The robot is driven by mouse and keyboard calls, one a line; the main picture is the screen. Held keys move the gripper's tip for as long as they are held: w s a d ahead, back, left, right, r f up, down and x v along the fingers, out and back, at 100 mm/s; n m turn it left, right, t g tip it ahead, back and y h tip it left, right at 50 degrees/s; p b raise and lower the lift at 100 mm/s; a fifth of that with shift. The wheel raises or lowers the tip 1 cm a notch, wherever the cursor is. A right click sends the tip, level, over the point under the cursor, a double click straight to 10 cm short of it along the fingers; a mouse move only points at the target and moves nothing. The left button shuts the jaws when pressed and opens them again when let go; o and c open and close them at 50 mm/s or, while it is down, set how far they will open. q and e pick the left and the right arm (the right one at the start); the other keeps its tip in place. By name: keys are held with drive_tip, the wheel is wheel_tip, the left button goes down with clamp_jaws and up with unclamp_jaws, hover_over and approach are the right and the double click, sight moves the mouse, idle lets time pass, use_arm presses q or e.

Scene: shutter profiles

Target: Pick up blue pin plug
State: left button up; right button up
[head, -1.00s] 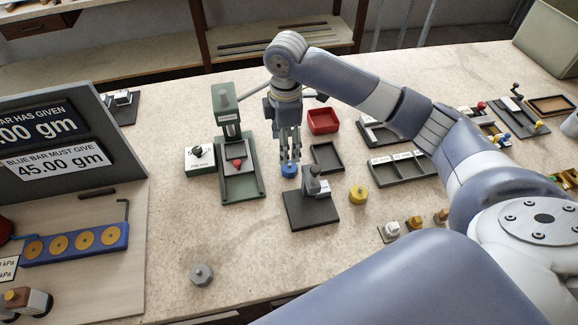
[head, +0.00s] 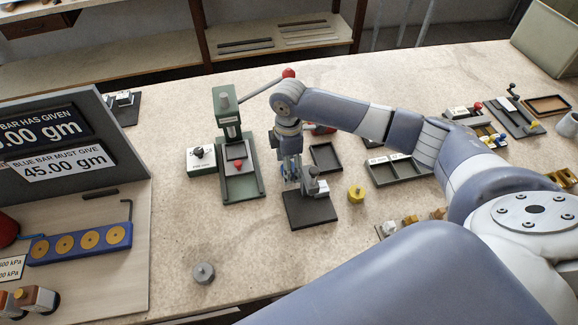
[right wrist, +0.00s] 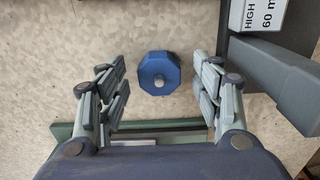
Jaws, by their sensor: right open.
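The blue pin plug (right wrist: 159,73) is an octagonal blue block with a grey round pin on top. In the right wrist view it stands on the stone-coloured bench, between the lines of the two fingers with a gap on each side. My right gripper (right wrist: 161,84) is open and empty, pointing down over the plug. In the head view my right gripper (head: 291,172) is low over the bench, between the green press and the dark stand, and hides most or all of the plug. My left gripper is not in view.
The green press (head: 240,182) stands close on the left of the gripper. A dark-based stand (head: 310,212) is close in front. A yellow plug (head: 356,194), a grey plug (head: 204,273) and a dark tray (head: 325,156) are nearby.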

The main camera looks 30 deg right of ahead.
drive_tip(key=shift+f, duration=0.2)
drive_tip(key=c, duration=1.2)
